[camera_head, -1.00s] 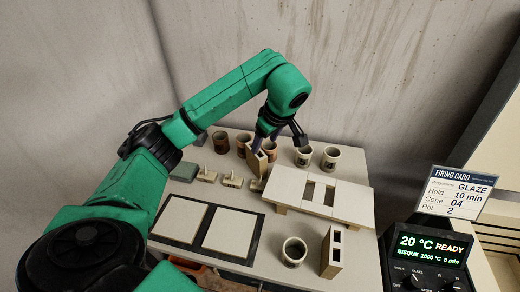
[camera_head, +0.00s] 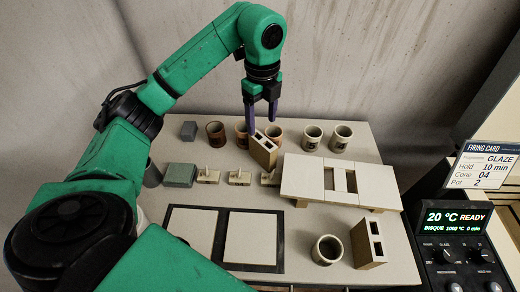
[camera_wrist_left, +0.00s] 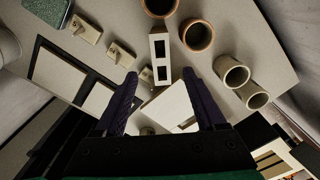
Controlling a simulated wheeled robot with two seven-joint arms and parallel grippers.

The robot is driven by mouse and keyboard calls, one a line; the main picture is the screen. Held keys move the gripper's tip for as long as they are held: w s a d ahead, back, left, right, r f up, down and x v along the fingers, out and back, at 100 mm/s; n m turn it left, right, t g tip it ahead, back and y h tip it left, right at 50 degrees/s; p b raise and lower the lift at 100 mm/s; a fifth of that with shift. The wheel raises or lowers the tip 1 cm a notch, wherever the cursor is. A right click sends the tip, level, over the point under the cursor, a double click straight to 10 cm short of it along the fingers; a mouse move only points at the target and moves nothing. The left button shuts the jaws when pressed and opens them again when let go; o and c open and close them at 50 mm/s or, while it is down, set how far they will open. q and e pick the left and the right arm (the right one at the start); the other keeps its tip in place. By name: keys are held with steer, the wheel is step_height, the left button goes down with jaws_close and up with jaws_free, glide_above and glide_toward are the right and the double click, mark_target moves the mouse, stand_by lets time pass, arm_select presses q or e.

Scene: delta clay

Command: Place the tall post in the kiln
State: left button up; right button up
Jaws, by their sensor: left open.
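Two hollow clay posts with rectangular holes stand on the table; I cannot tell which is the tall one. One post (camera_head: 264,150) stands at the back middle, just below my left gripper (camera_head: 262,116). The other post (camera_head: 368,243) stands at the front right beside a cup. My left gripper is open and empty, with its fingers pointing down. In the left wrist view the back post (camera_wrist_left: 160,58) shows between and beyond the open fingertips (camera_wrist_left: 160,77), apart from them. My right gripper is out of view. The kiln's opening is not clearly seen.
Several cups stand along the back, including a pale one (camera_head: 312,138) right of the post. A raised pale shelf (camera_head: 302,177) stands right of it. Small stands (camera_head: 240,177) are in front. Tiles (camera_head: 250,238) lie at the front. A control box (camera_head: 455,235) is at the right.

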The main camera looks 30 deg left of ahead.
mark_target(263, 150)
arm_select(q)
steer(key=f, duration=0.3)
steer(key=shift+s+d+f+b, duration=0.1)
steer(key=shift+d+f+b, duration=0.05)
steer(key=shift+d+b, duration=0.15)
step_height(263, 150, down, 8)
steer(key=p, duration=0.2)
steer(key=shift+f+p, duration=0.1)
steer(key=shift+p, duration=0.2)
steer(key=shift+f, duration=0.3)
steer(key=shift+a, duration=0.15)
jaws_close()
